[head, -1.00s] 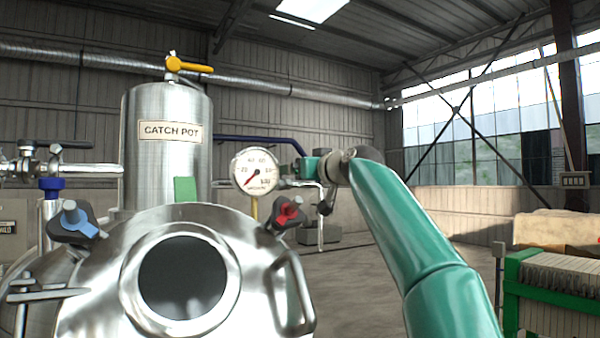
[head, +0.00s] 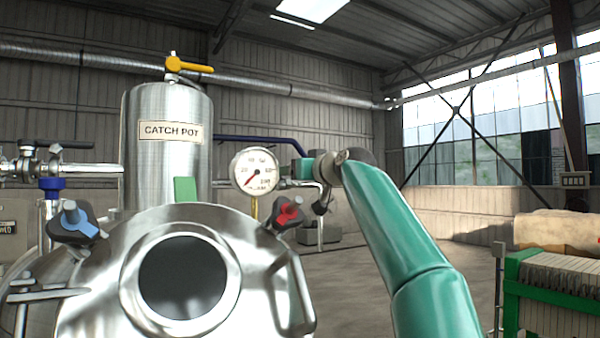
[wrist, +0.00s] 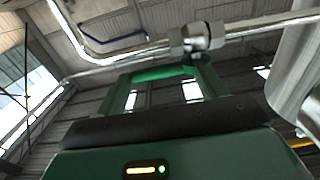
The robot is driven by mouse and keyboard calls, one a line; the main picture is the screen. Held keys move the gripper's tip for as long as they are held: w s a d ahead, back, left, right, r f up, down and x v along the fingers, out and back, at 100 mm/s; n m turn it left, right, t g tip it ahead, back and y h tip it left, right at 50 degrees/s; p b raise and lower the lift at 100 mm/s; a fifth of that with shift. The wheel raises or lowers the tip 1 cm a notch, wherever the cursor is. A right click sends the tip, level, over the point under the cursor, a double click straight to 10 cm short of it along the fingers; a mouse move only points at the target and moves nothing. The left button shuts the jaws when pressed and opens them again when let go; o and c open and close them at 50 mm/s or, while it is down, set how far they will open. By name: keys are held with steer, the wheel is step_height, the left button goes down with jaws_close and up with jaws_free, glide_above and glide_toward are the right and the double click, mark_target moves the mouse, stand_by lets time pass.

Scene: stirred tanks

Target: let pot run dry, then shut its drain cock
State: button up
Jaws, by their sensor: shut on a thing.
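The steel catch pot (head: 167,105) stands behind the domed tank, with its name plate facing me and a yellow lever (head: 188,65) on top. In the head view my green arm reaches to the pot's right, and its end is mostly hidden behind the gauge and wrist. In the wrist view my gripper (wrist: 162,84) has its fingers apart on a bright green bar (wrist: 163,73), which looks like the drain cock's handle. A metal cock body (wrist: 196,39) on a pipe sits just beyond it. The liquid inside the pot cannot be seen.
A round gauge (head: 255,170) stands before the pipework, its needle pointing lower left. The domed tank (head: 110,290) with a round sight glass, and blue (head: 78,220) and red (head: 289,212) clamp knobs, fills the foreground. A green-framed plate stack (head: 550,290) is at right. Open floor lies between.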

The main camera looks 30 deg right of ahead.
steer(key=shift+s+a+m+h, duration=0.15)
steer(key=shift+m+h, duration=0.2)
steer(key=shift+h, duration=0.2)
steer(key=shift+s+a+m+h, duration=0.1)
steer(key=shift+m+h, duration=0.25)
steer(key=shift+h, duration=0.2)
steer(key=o, duration=1.4)
steer(key=shift+s+d, duration=0.1)
steer(key=shift+s+a, duration=0.45)
steer(key=shift+s, duration=1.75)
steer(key=shift+s+a, duration=0.4)
steer(key=shift+s, duration=1.85)
steer(key=shift+s+a, duration=0.45)
steer(key=shift+s, duration=1.75)
